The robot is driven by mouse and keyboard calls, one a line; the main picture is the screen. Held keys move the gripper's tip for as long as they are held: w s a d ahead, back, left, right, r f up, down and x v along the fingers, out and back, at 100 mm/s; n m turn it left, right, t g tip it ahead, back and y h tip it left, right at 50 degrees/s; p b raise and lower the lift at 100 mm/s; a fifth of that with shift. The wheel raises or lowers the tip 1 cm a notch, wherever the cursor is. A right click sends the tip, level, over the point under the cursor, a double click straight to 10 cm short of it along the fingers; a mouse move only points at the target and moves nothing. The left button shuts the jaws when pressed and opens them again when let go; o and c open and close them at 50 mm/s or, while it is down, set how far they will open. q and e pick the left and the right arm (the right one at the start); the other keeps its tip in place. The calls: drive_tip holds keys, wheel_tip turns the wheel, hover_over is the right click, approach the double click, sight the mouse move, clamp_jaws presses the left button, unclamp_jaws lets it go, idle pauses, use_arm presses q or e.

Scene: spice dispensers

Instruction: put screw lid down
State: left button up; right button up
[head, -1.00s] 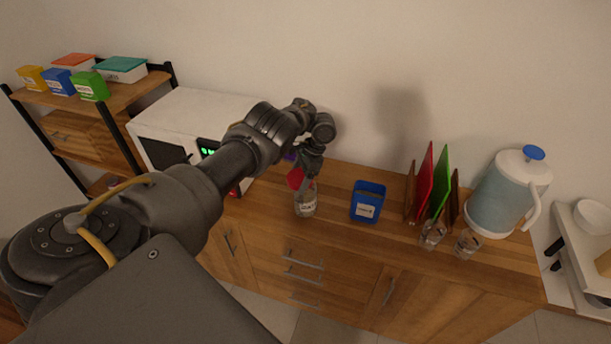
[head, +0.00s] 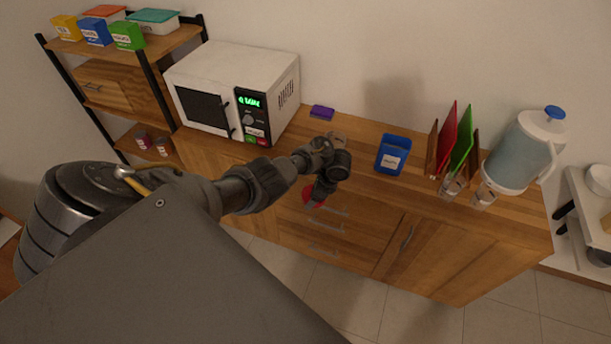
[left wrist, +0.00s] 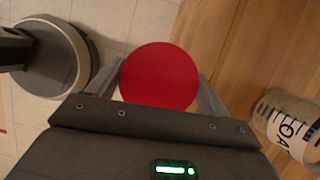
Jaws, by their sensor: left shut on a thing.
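The round red screw lid (head: 312,199) is held in my left gripper (head: 318,192), in front of the wooden cabinet. In the left wrist view the red lid (left wrist: 160,77) sits between the two fingers, which are shut on it. It appears beside the counter edge, with floor tiles behind it at left. A glass jar with a printed label (left wrist: 288,125) stands on the wood at the right of that view. In the head view the jar is mostly or fully hidden behind my arm. My right gripper is not in view.
On the counter (head: 420,202) stand a microwave (head: 232,92), a small purple item (head: 322,112), a blue labelled container (head: 392,154), upright coloured boards (head: 460,138), two glasses and a pitcher (head: 522,150). Bare wood shows between the microwave and the blue container.

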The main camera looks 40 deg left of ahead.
use_arm(q)
drive_tip(key=w+d+r+m+t+h, duration=0.25)
drive_tip(key=w+d+r+m, duration=0.4)
drive_tip(key=d+m, duration=0.45)
drive_tip(key=w+d+r+m+t+h, duration=0.2)
drive_tip(key=w+d+r+m+t, duration=0.3)
drive_tip(key=d+r+m, duration=0.55)
drive_tip(key=s+d+r+m+g+h, duration=0.2)
drive_tip(key=d+r+m, duration=0.5)
drive_tip(key=r+m, duration=0.1)
drive_tip(key=s+d+r+m+g+h, duration=0.2)
drive_tip(key=d+r+m+g, duration=0.1)
drive_tip(key=d+r+m, duration=0.5)
drive_tip(key=s+d+r+m+g+b, duration=0.1)
drive_tip(key=s+m+g, duration=0.2)
drive_tip(key=s+m, duration=0.7)
drive_tip(key=s+a+f+b, duration=0.3)
drive_tip(key=f+b, duration=0.3)
drive_tip(key=f, duration=0.2)
drive_tip(key=s+a+f+b, duration=0.2)
drive_tip(key=s+f+b, duration=0.2)
drive_tip(key=f+b, duration=0.3)
drive_tip(key=shift+a+f+m+y, duration=0.35)
drive_tip(key=shift+a+m+y, duration=0.05)
drive_tip(key=shift+m+y, duration=0.05)
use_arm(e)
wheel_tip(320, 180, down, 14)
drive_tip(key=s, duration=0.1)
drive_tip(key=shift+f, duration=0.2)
